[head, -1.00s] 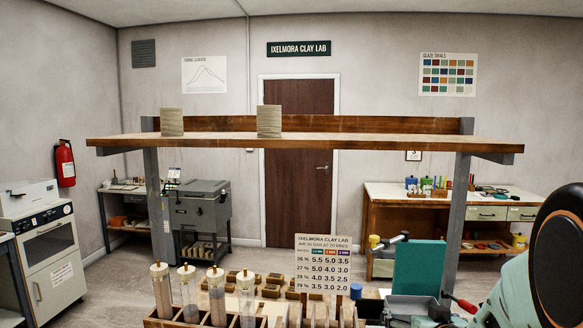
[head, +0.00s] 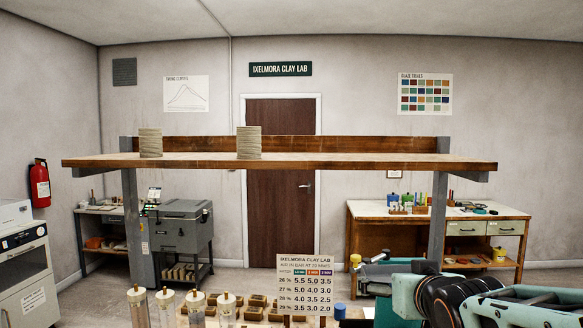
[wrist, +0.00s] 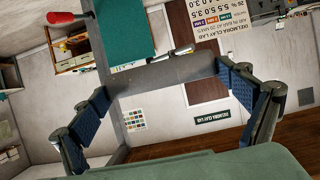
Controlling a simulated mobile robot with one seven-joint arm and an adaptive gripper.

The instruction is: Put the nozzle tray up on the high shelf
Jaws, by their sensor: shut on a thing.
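The high shelf (head: 300,164) is a long wooden board on grey posts, spanning the head view, with a raised back board. My gripper (head: 383,270) is at the lower right of the head view, below the shelf's right part and near its right post. In the wrist view my gripper (wrist: 168,74) has its blue-padded fingers closed on the two ends of a grey, flat piece, which I take as the nozzle tray (wrist: 165,80). The wrist picture is turned upside down.
Below are a printed sign (head: 305,285), capped tubes (head: 195,305) and a teal panel (head: 395,315). The right post (head: 440,215) is close to my gripper.

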